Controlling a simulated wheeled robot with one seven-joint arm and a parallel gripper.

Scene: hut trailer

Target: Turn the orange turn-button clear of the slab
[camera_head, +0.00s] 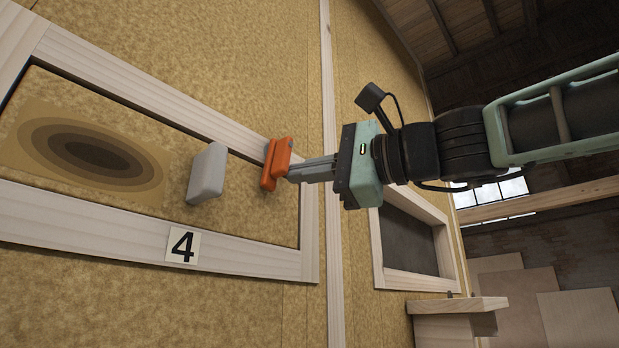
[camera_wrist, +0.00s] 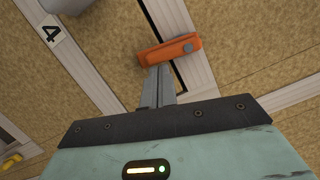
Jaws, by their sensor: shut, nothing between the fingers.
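The orange turn-button (camera_head: 276,165) is mounted on the pale wooden frame. In the wrist view, the turn-button (camera_wrist: 168,50) lies across the dark gap, with one end on the frame and the other over the slab's edge. The slab (camera_head: 232,207) is a tan panel with brown ovals and a grey block handle (camera_head: 207,173). My gripper (camera_head: 290,174) is shut and empty. In the wrist view, its fingertips (camera_wrist: 160,68) are right beside the turn-button's slab-side end; I cannot tell whether they touch it.
A "4" label (camera_head: 182,246) sits on the frame's lower board. A dark framed opening (camera_head: 408,240) and a small wooden ledge (camera_head: 457,306) lie to the right. The handle stands out from the slab near my gripper.

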